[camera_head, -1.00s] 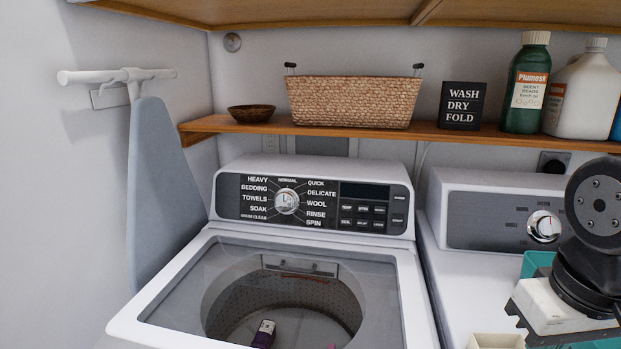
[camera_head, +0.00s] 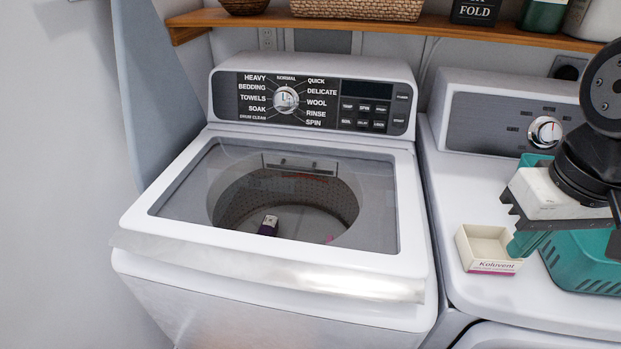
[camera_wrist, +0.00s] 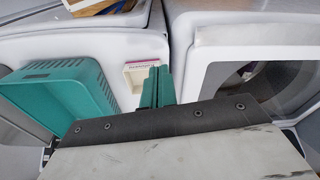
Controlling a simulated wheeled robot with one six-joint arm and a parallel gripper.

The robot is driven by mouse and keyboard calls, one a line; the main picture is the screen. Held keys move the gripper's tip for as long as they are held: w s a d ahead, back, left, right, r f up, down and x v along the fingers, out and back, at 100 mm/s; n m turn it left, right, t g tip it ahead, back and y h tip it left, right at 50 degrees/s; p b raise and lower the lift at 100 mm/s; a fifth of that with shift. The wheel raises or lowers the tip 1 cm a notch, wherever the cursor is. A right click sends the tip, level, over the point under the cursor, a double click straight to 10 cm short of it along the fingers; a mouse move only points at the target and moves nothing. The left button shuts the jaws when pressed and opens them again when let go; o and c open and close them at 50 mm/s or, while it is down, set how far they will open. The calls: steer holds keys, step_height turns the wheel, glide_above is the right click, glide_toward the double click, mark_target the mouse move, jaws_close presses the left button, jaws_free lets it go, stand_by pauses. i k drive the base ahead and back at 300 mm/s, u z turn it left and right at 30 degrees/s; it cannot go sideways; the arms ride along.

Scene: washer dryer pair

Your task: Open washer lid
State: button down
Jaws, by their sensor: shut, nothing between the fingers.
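The washer lid (camera_head: 170,212) is shut on the white washer at the middle of the head view. It has a white frame and a large clear window. The tub and a small purple-and-white item (camera_head: 268,226) show through the glass. The lid's front edge (camera_head: 270,270) faces me and is unobstructed. My gripper (camera_head: 523,243) is at the right, over the dryer top beside a small box, apart from the lid. In the wrist view its teal fingers (camera_wrist: 158,86) are together and empty, with the washer lid (camera_wrist: 235,48) to their right.
The dryer (camera_head: 450,150) stands right of the washer. On it are an open white Koluvent box (camera_head: 490,267) and a teal basket (camera_head: 585,262), both close to my gripper. A wooden shelf (camera_head: 400,27) runs above. An ironing board (camera_head: 160,90) leans at left.

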mark_target(317, 216)
steer(key=z, duration=0.05)
steer(key=k, duration=1.1)
steer(key=u, duration=0.6)
steer(key=i, duration=0.8)
steer(key=z, duration=0.25)
